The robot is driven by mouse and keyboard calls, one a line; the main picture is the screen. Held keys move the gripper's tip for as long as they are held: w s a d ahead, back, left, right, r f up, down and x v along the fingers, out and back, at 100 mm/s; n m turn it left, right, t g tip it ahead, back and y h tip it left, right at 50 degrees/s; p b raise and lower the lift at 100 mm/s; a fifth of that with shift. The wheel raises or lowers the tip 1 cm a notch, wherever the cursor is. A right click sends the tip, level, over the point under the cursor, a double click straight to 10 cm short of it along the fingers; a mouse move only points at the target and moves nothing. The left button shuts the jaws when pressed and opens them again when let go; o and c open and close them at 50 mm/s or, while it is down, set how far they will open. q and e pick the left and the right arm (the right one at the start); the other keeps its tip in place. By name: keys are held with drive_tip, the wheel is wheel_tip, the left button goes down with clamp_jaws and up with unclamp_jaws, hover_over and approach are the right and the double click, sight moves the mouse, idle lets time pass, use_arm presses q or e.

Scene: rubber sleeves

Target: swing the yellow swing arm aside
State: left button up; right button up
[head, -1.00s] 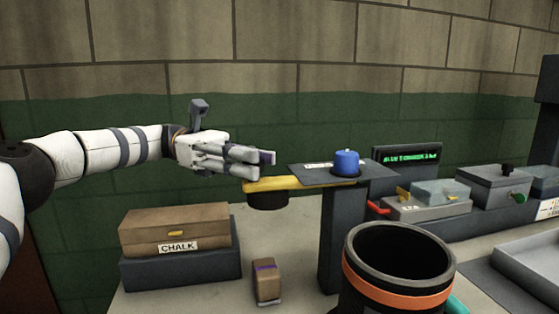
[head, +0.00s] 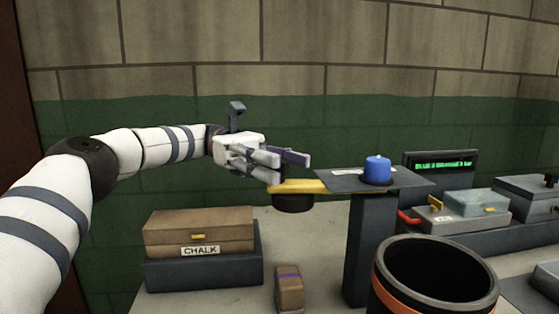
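The yellow swing arm (head: 298,186) is a flat bar reaching left from under a dark plate on a post (head: 371,240). A black round cup (head: 293,203) hangs beneath its free end. A blue knob (head: 377,169) sits on top of the plate. My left gripper (head: 294,168) comes in from the left, its fingers pointing right, just above and beside the arm's free end. Its fingers look parted, with nothing between them. I cannot tell whether the lower finger touches the yellow arm. My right gripper is out of view.
A chalk box (head: 200,229) on a dark block stands at the left, with a small brown block (head: 289,288) near it. A black bin with an orange band (head: 437,272) stands in front. A green-lettered display (head: 441,166) and several boxes fill the right side.

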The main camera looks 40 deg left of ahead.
use_arm(q)
drive_tip(key=shift+a+r, duration=0.1)
drive_tip(key=shift+r, duration=0.1)
wheel_tip(320, 180, up, 10)
drive_tip(key=shift+f, duration=0.1)
idle(0.5)
